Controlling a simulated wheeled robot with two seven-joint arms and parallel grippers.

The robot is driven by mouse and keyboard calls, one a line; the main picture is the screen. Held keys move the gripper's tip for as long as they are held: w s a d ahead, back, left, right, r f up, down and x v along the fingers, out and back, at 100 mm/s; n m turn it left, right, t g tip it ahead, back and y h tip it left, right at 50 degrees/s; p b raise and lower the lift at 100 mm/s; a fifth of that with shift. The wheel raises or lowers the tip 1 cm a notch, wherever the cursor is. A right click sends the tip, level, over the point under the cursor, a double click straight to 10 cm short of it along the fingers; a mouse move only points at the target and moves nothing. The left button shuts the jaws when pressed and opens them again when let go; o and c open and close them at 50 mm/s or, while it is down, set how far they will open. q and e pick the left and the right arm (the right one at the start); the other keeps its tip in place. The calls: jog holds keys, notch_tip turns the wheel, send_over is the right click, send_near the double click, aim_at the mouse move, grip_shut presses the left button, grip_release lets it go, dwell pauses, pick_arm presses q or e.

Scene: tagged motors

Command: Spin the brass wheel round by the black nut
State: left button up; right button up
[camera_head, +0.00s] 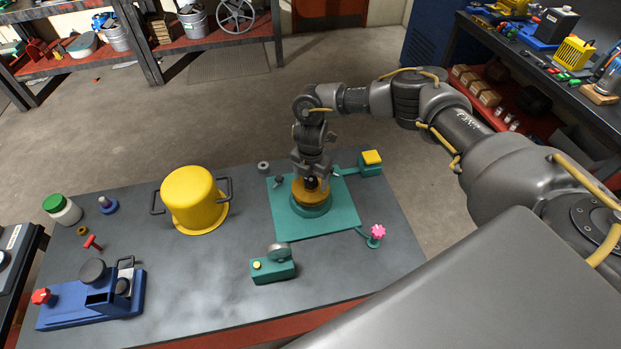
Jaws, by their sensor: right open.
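The brass wheel (318,201) lies flat on a round green base on a green plate (346,215), right of the table's middle. A black nut (311,182) shows at the wheel, just below my right gripper (311,178). My right gripper points down over the wheel and is open, with its fingers close around or beside the nut; I cannot tell whether they touch it. The gripper hides the far part of the wheel. My left gripper is out of view.
A yellow pot (190,200) stands left of the plate. A green block with a grey disc (273,267) sits in front. A pink knob (377,232) and a yellow-topped green box (371,161) flank the plate's right side. A blue fixture (90,299) is at front left.

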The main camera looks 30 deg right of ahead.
jog(key=shift+f+n+b, duration=0.15)
jog(key=shift+n+b, duration=0.15)
jog(key=n+b, duration=0.7)
jog(key=n, duration=0.4)
jog(key=shift+f+b, duration=0.15)
jog(key=shift+b, duration=0.25)
jog(key=n+b, duration=0.1)
jog(key=n, duration=0.2)
jog(key=shift+r, duration=0.3)
jog(key=shift+c, duration=0.2)
